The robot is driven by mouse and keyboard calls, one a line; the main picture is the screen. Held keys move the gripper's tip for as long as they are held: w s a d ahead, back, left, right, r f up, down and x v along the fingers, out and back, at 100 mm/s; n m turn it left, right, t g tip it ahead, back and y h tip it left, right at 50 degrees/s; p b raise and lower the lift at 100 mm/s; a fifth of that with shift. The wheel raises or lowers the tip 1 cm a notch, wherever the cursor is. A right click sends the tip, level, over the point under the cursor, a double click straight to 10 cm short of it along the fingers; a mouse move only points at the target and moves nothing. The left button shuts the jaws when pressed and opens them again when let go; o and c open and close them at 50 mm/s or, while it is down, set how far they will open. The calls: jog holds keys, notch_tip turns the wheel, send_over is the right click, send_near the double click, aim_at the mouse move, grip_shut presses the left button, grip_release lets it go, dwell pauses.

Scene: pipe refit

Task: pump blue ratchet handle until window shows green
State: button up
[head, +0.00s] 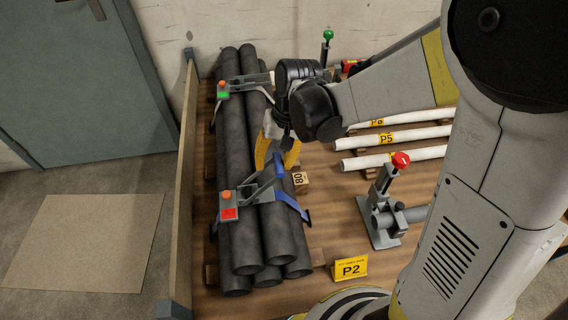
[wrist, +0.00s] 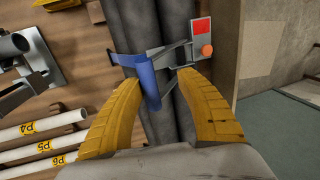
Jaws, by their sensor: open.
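A blue ratchet handle (head: 279,166) stands up from the near strap over a stack of dark grey pipes (head: 240,180). In the wrist view the handle (wrist: 151,84) lies between my two yellow fingertips, closer to the left one. My gripper (head: 277,152) is open around the handle; its fingertips (wrist: 160,79) are apart. I cannot tell whether a finger touches it. The window (head: 229,214) on the near ratchet shows red, also in the wrist view (wrist: 201,27). An orange knob (head: 226,195) sits beside it.
A far strap's window (head: 223,95) shows green. White pipes (head: 400,136), a red-knobbed clamp (head: 385,205), a green-knobbed lever (head: 327,48) and a yellow P2 sign (head: 349,268) are to the right. A wooden side board (head: 186,190) edges the left.

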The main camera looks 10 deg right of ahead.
jog(key=a, duration=0.1)
jog(key=a+r+p, duration=0.1)
jog(key=a, duration=0.1)
jog(key=shift+r, duration=0.2)
jog(key=shift+w+a, duration=0.1)
jog(key=shift+a+r, duration=0.2)
jog(key=shift+a, duration=0.55)
jog(key=shift+a+r, duration=0.15)
jog(key=shift+a, duration=0.8)
jog(key=p+v, duration=0.7)
jog(key=v, duration=0.2)
